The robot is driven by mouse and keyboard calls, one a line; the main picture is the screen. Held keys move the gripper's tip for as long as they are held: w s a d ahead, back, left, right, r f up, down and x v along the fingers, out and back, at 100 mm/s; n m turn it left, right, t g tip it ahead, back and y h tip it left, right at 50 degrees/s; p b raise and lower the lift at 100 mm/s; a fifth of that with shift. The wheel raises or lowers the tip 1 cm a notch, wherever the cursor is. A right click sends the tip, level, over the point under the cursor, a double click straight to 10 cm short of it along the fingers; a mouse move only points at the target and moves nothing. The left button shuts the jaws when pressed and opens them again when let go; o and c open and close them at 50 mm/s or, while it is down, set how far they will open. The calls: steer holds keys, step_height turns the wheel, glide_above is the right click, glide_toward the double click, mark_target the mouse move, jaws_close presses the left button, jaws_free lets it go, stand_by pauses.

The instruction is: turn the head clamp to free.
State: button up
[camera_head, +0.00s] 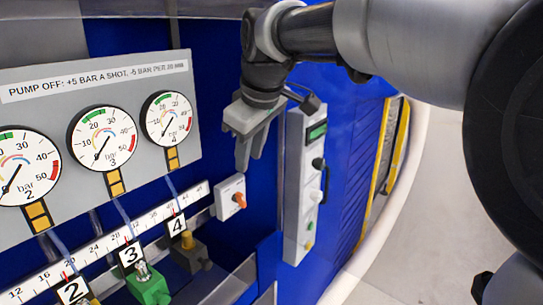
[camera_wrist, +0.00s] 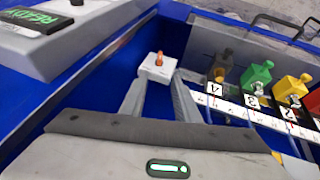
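A small white box with an orange knob (camera_head: 239,200) sits at the right end of the numbered scale rail, and I take this knob for the head clamp. The knob also shows in the wrist view (camera_wrist: 159,57), where its label is too small to read. My gripper (camera_head: 249,162) hangs above the box, pointing down, apart from the knob. In the wrist view my gripper's two fingers (camera_wrist: 159,82) are spread with a gap between them. The knob shows just beyond the gap, and nothing is held.
A gauge panel (camera_head: 60,84) with several dials stands at the left. Below it runs a scale rail (camera_head: 97,248) with coloured valves, including a green one (camera_head: 150,288). A grey control box (camera_head: 302,180) with a green display is right of my gripper.

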steer(key=shift+c, duration=1.1)
steer(key=a+f+n+t+y+b, duration=0.1)
steer(key=a+f+b, duration=0.1)
steer(key=s+a+f+n+y+b, duration=0.1)
steer(key=a+f+b, duration=0.1)
steer(key=f+b, duration=0.1)
steer(key=s+a+f+n+t+y+b, duration=0.1)
steer(key=a+f+b, duration=0.1)
steer(key=a+f, duration=0.1)
steer(key=shift+n+t, duration=0.3)
jaws_close()
steer(key=s+f+n+t+y+b, duration=0.2)
steer(key=s+f+n+t+b, duration=0.3)
steer(key=f+t+b, duration=0.55)
steer(key=n+t+h+p, duration=0.2)
steer(key=p, duration=0.3)
glide_toward(237, 197)
steer(key=w+a, duration=0.2)
steer(key=a, duration=0.1)
steer(key=shift+w+d+r+g, duration=0.1)
steer(key=shift+w+d+r, duration=0.15)
steer(key=shift+w, duration=0.25)
steer(key=shift+w+d+r+g, duration=0.1)
steer(key=shift+w+d+r, duration=0.15)
steer(key=shift+w, duration=0.25)
steer(key=shift+w+d+r+g, duration=0.15)
steer(key=shift+w+d, duration=0.1)
steer(key=shift+w, duration=0.3)
